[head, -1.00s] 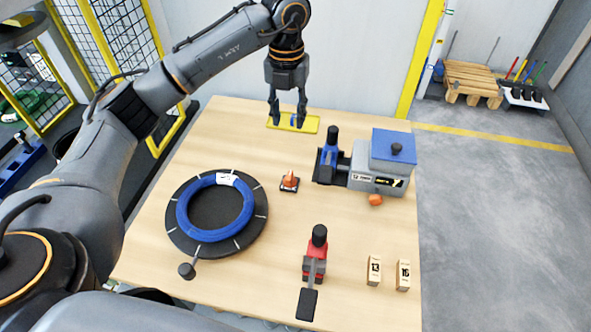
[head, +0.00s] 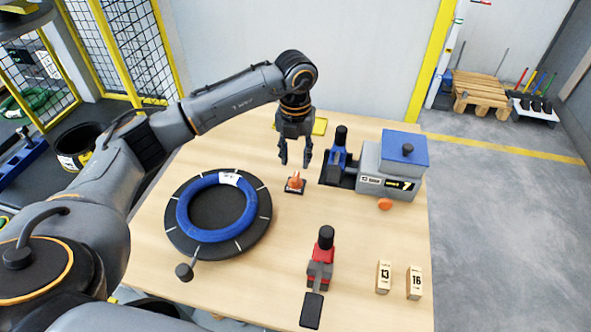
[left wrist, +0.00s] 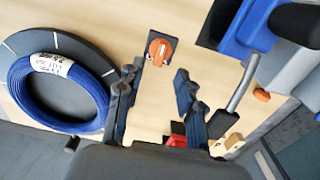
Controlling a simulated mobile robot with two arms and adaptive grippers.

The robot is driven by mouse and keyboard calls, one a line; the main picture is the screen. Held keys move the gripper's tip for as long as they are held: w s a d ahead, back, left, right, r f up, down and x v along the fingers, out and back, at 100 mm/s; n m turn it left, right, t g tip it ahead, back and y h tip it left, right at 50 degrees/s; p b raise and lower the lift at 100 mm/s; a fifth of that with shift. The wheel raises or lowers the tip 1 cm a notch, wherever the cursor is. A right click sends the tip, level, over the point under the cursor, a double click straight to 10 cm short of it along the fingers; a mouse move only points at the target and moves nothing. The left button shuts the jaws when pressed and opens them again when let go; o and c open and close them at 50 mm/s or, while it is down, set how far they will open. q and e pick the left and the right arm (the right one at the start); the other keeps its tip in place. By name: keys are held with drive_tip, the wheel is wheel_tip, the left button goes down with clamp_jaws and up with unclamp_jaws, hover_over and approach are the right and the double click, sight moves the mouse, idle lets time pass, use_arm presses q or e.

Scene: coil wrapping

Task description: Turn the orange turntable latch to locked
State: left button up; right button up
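The orange turntable latch (head: 295,182) sits on a small dark base on the table, right of the round black turntable (head: 258,232). In the left wrist view the latch (left wrist: 160,49) shows as an orange knob with a pale mark, just beyond the fingertips. My left gripper (head: 295,164) is open and empty, pointing down just above and behind the latch. Its two fingers also show apart in the left wrist view (left wrist: 158,82). A blue coil (head: 183,213) with a white label lies on the turntable. My right gripper is not in view.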

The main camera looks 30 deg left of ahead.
sight(295, 177)
use_arm(q)
wheel_tip(295, 177, down, 6)
drive_tip(key=shift+f+p, duration=0.1)
drive_tip(key=shift+p, duration=0.35)
drive_tip(key=shift+c, duration=0.4)
clamp_jaws()
